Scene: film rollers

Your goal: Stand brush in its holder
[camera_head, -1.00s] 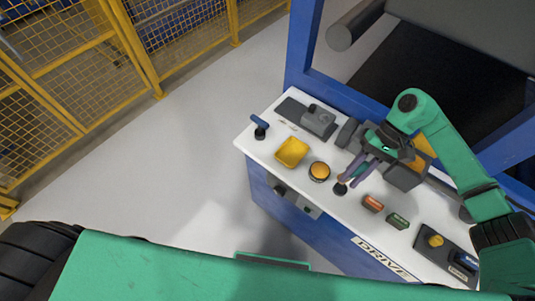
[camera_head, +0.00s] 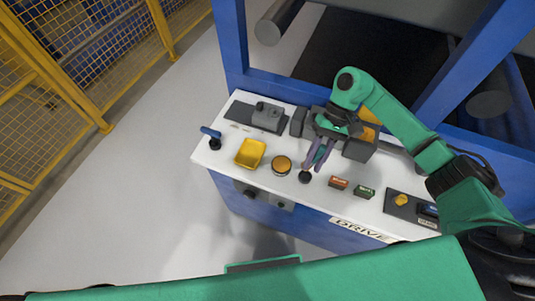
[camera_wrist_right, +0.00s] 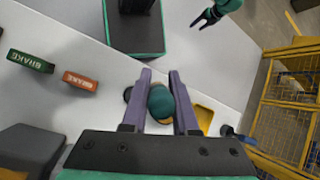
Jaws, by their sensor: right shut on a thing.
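My right gripper (camera_head: 318,156) hangs over the white console top, its purple fingers pointing down toward the front edge. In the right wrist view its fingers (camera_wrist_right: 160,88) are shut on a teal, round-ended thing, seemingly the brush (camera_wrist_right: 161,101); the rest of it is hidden. A black round piece (camera_head: 305,177) stands just below the fingertips in the head view. I cannot tell whether it is the holder or a knob. My left gripper (camera_wrist_right: 205,19) shows small and dark at the top of the right wrist view, its fingers seemingly apart and empty.
Blue frame posts (camera_head: 229,45) rise behind. Floor is clear at left.

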